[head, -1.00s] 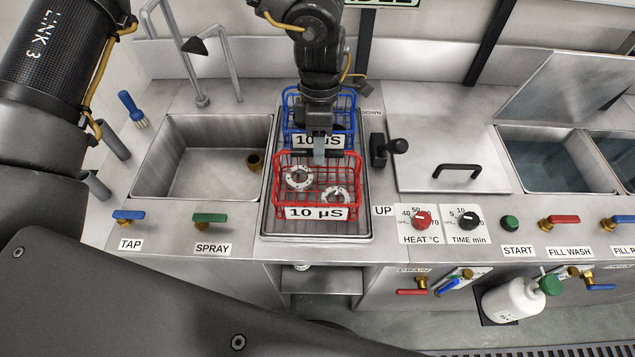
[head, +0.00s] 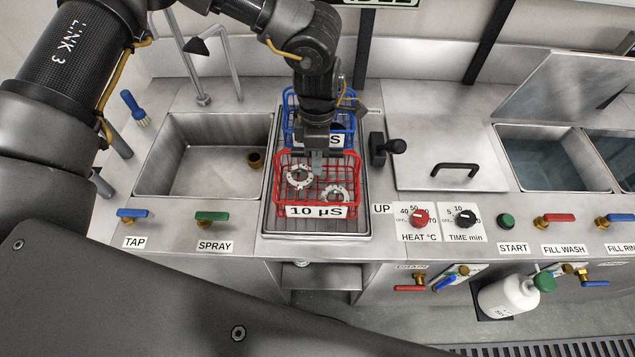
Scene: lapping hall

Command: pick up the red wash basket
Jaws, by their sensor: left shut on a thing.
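The red wash basket (head: 352,187) is a wire basket with a white "10 µS" label on its front. It stands upright on the metal tray (head: 268,225) at the middle of the bench, with two pale ring-shaped parts (head: 299,177) inside. My left gripper (head: 317,164) comes down from above at the basket's back rim and is shut on it. The fingertips are partly hidden by the gripper body and wires. I cannot tell any clearance under the basket. My right gripper is not in view.
A blue wire basket (head: 290,112) stands right behind the red one, partly hidden by my gripper. An open sink (head: 185,172) lies to the left. A black lever (head: 392,147) and a closed lid (head: 445,165) are to the right. Knobs and valve handles line the front.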

